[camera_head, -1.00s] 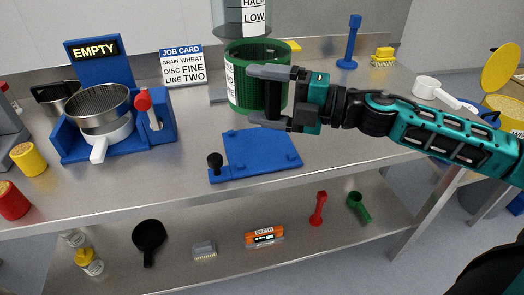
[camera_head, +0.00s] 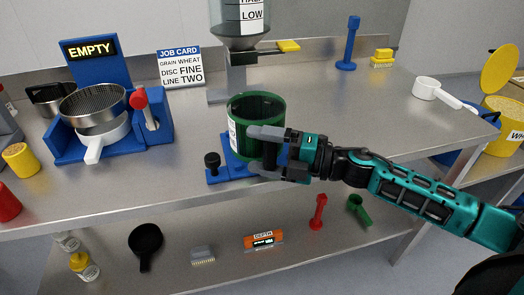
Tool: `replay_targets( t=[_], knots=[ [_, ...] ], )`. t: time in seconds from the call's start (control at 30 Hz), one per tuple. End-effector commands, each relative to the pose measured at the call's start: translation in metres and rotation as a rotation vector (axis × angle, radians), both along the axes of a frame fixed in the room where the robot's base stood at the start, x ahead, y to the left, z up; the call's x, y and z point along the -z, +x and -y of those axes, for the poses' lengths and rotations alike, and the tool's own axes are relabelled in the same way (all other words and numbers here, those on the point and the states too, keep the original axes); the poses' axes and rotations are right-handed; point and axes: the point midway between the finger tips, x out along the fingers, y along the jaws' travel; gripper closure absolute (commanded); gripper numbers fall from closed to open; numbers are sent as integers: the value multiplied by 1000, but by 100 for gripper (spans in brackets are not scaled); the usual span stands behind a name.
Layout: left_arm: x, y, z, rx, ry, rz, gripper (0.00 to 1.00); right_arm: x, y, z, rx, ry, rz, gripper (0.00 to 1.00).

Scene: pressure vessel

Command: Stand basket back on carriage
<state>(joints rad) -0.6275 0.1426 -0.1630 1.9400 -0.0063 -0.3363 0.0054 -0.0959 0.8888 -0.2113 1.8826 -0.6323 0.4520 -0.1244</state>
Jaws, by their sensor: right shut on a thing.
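The green basket (camera_head: 262,112) is an upright, open-topped cylinder with a white label on its left side. It is over the blue carriage (camera_head: 219,174), a flat plate with a black knob at its front left corner. I cannot tell whether the basket's base touches the plate. My right gripper (camera_head: 262,152) comes in from the right and is shut on the basket's near right side. The basket and gripper hide most of the carriage. My left gripper is not in view.
A hopper (camera_head: 240,20) with a yellow handle stands behind the basket. A blue stand with a sieve (camera_head: 93,105) is at left. A white scoop (camera_head: 437,92) lies at right. The bench between basket and scoop is clear. Several tools lie on the lower shelf.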

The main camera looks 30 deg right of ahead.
Motion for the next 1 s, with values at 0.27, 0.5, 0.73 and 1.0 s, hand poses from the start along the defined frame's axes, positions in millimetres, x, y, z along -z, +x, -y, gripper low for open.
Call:
replay_targets(
  t=[0.27, 0.5, 0.73, 1.0],
  knots=[
    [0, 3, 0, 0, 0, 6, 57, 2, 0, 0, 1, 0, 0, 7],
    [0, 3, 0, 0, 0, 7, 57, 2, 0, 0, 1, 0, 0, 0],
    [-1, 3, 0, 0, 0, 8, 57, 1, -4, 5, 3, 0, -3, 0],
    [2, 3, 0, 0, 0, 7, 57, 2, -29, 31, 3, -1, -5, 0]
  ],
)
